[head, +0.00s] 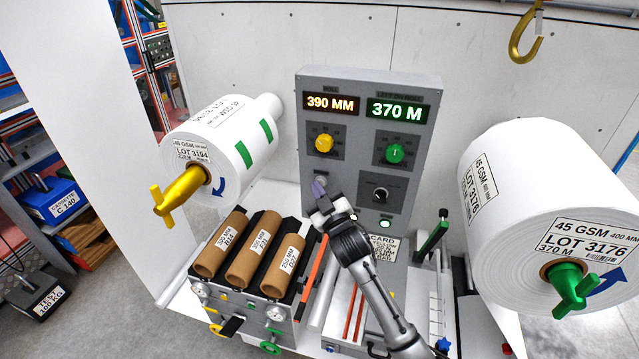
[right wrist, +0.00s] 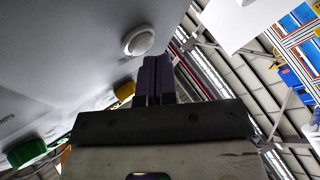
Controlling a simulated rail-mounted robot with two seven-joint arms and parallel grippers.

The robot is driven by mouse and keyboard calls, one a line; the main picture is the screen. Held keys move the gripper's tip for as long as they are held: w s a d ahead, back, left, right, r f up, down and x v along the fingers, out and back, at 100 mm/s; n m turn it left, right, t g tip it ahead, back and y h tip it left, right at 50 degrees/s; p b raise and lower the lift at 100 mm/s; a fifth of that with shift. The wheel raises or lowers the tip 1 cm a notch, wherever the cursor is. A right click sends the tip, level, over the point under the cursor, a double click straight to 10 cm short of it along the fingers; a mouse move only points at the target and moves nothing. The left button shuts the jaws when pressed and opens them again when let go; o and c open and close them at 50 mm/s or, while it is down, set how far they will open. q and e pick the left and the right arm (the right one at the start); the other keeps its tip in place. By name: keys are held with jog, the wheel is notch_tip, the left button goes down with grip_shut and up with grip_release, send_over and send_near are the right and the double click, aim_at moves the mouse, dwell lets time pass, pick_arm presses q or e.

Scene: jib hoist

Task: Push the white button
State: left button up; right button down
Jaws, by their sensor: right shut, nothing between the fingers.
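The white button (right wrist: 139,40), a round white cap in a pale ring, stands on the grey panel face in the right wrist view. My right gripper (right wrist: 156,62) is shut, its dark purple fingers together and empty. In the head view the right gripper (head: 319,189) is in front of the lower left part of the control panel (head: 352,202) and covers the button's area. My left gripper is not in view.
A yellow knob (head: 324,142) and a green knob (head: 395,152) sit above, under two lit displays. A black knob (head: 380,193) and a green-lit button (head: 385,223) are to the right. Large paper rolls flank the panel; cardboard cores (head: 253,250) lie at front left. A hook (head: 524,40) hangs top right.

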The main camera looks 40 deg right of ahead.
jog(key=shift+s+a, duration=0.1)
jog(key=shift+a, duration=0.05)
jog(key=shift+s+a+p, duration=0.3)
jog(key=shift+s+a, duration=0.25)
jog(key=shift+a, duration=0.25)
jog(key=shift+s+a+p, duration=0.25)
jog(key=shift+s+a, duration=0.25)
jog(key=shift+a, duration=0.35)
jog(key=shift+s+a+p, duration=0.3)
jog(key=shift+s+a, duration=0.25)
jog(key=shift+a, duration=0.25)
